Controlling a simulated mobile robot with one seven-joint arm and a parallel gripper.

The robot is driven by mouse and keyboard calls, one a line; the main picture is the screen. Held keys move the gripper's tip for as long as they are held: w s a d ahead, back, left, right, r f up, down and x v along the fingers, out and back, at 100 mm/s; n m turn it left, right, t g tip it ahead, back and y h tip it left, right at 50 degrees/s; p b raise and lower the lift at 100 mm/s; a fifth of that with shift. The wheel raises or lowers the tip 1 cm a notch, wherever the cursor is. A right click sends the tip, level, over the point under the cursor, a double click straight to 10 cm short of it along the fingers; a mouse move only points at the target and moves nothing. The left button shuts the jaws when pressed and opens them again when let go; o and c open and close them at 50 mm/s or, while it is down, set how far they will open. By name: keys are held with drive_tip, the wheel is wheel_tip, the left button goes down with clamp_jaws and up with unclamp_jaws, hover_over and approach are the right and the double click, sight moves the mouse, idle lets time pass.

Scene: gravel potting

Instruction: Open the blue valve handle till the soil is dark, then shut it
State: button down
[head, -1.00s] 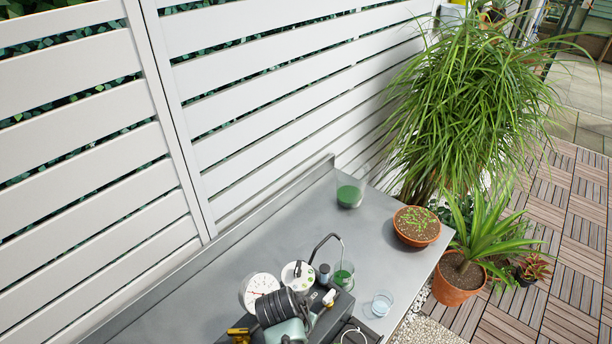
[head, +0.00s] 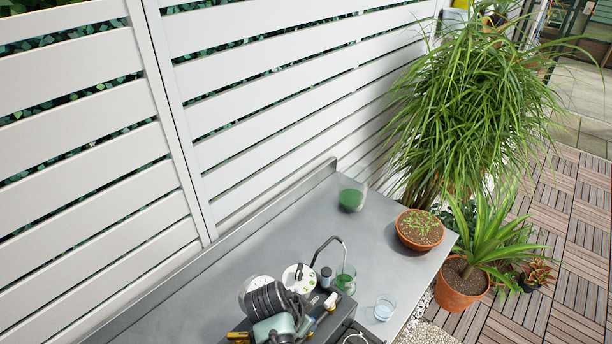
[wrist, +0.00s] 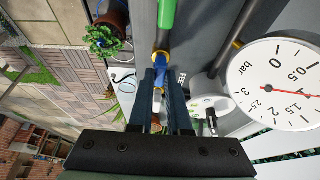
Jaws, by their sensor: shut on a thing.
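In the wrist view the blue valve handle (wrist: 160,69) sits below a brass fitting on a green pipe (wrist: 167,14). My gripper (wrist: 161,80) is shut on this handle, and its fingers hide part of it. In the head view my gripper (head: 328,304) is at the dark equipment near the table's front, and the handle is too small there to make out clearly. Brown soil with green seedlings fills a terracotta bowl (head: 420,245) at the table's right end. I cannot tell how damp the soil is.
A pressure gauge (wrist: 280,85) is close on the right in the wrist view. A bent dark spout (head: 330,240) rises by a glass with green contents (head: 345,280). Another green-filled glass (head: 351,197) and a clear cup (head: 384,308) stand on the grey table (head: 285,225).

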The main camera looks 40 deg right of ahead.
drive_tip(key=c, duration=0.9)
unclamp_jaws()
drive_tip(key=shift+o, duration=0.2)
drive_tip(key=shift+r, duration=0.1)
drive_tip(key=b+v, duration=0.2)
drive_tip(key=v, duration=1.1)
drive_tip(key=shift+d, duration=0.1)
